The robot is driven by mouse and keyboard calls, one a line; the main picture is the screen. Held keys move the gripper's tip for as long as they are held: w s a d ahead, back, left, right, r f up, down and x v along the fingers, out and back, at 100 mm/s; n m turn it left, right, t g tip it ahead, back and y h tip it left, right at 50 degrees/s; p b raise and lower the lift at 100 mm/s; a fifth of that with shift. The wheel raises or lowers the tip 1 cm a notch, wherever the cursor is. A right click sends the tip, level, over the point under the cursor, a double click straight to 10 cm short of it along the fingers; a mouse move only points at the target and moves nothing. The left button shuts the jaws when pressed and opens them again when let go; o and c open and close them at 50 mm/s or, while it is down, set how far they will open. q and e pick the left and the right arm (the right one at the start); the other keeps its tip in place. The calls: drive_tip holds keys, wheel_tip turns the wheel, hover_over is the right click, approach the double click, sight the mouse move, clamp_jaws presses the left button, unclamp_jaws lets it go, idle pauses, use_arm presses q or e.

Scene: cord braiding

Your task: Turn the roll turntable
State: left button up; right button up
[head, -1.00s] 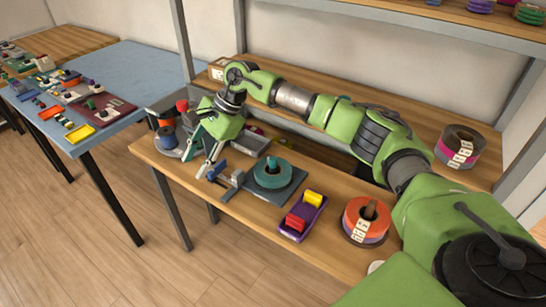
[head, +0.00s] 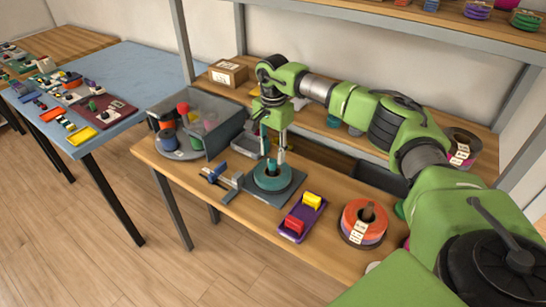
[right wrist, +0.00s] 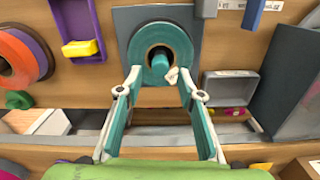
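A teal roll (head: 273,180) with a teal centre post lies flat on a square grey plate (head: 291,191) on the wooden bench. It also shows in the right wrist view (right wrist: 143,45), with a small pale piece on its edge. My right gripper (head: 274,160) is just above this roll. In the right wrist view the gripper (right wrist: 158,76) is open, its two fingers apart at the roll's edge with nothing held. My left gripper is not in view.
The see-through grey box (head: 219,105) stands left of the gripper. A blue-grey clamp (head: 219,177), a purple tray (head: 291,236) with red and yellow blocks, and an orange roll (head: 351,219) line the bench front. A cardboard box (head: 228,74) is behind.

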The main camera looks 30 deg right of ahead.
sight(273, 160)
drive_tip(key=shift+f, duration=1.8)
clamp_jaws()
drive_tip(key=shift+m, duration=0.7)
